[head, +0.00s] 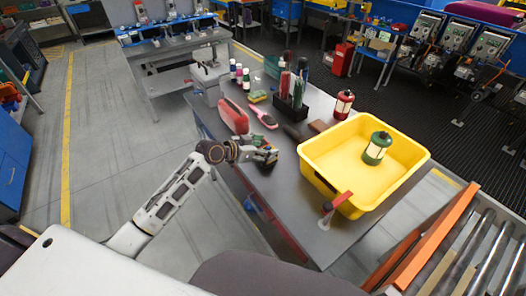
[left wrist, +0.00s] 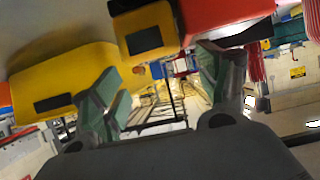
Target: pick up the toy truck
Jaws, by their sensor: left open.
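My left gripper (head: 266,156) is open at the near left edge of the grey table, low over its top. In the left wrist view, its two green-padded fingers (left wrist: 165,95) are spread, with a gap between them. Yellow parts with dark panels, which look like the toy truck (left wrist: 80,68), fill the upper left of that view, close to and partly behind the left finger. A red part adjoins them at the top right; I cannot tell if it belongs to the truck. In the head view the truck is not clear; the gripper probably hides it. My right gripper is not in view.
A yellow bin (head: 328,165) holding a green lantern (head: 377,148) stands right of the gripper. A red case (head: 233,115), a pink brush (head: 263,117) and a dark holder (head: 290,107) lie beyond it. A red-handled tool (head: 337,203) is at the near edge. A roller conveyor (head: 470,245) is lower right.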

